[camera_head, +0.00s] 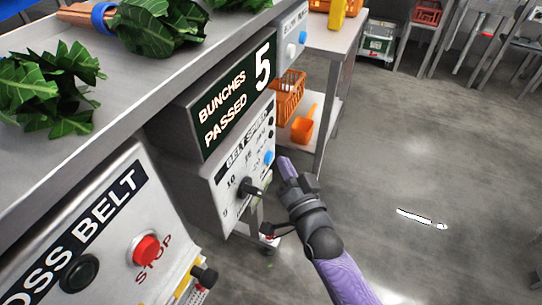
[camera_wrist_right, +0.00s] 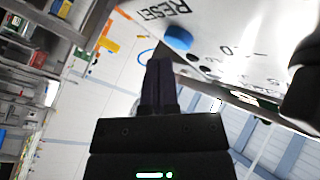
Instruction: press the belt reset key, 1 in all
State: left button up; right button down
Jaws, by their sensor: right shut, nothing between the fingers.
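The belt reset key is a round blue button (camera_head: 268,157) on the white belt speed panel (camera_head: 228,190), near its right edge. In the right wrist view the blue button (camera_wrist_right: 179,38) sits beside the printed word RESET. My right gripper (camera_head: 284,164) is shut and empty, just right of the button in the head view. In the wrist view its closed fingertips (camera_wrist_right: 159,66) are close below and left of the button, with a small gap showing in the picture. Whether they touch it I cannot tell for sure. My left gripper is not in view.
A black knob (camera_head: 252,190) sticks out of the same panel. A red stop button (camera_head: 146,249) and a black button (camera_head: 80,273) are on the panel at lower left. Leafy bunches (camera_head: 50,85) lie on the counter above. Open floor (camera_head: 440,160) lies to the right.

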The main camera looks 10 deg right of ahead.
jog(key=shift+w+a, duration=0.2)
jog(key=shift+a, duration=0.15)
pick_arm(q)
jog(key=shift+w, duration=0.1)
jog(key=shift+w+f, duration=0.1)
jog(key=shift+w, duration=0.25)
pick_arm(e)
jog(key=shift+a, duration=0.1)
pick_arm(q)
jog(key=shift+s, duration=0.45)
pick_arm(e)
jog(key=shift+w+a, duration=0.25)
jog(key=shift+d, duration=0.1)
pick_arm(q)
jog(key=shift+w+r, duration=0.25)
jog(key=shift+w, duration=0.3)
pick_arm(e)
jog(key=shift+s+d, duration=0.5)
jog(key=shift+d, duration=0.1)
pick_arm(q)
jog(key=shift+p, duration=0.3)
pick_arm(e)
jog(key=shift+d, duration=0.1)
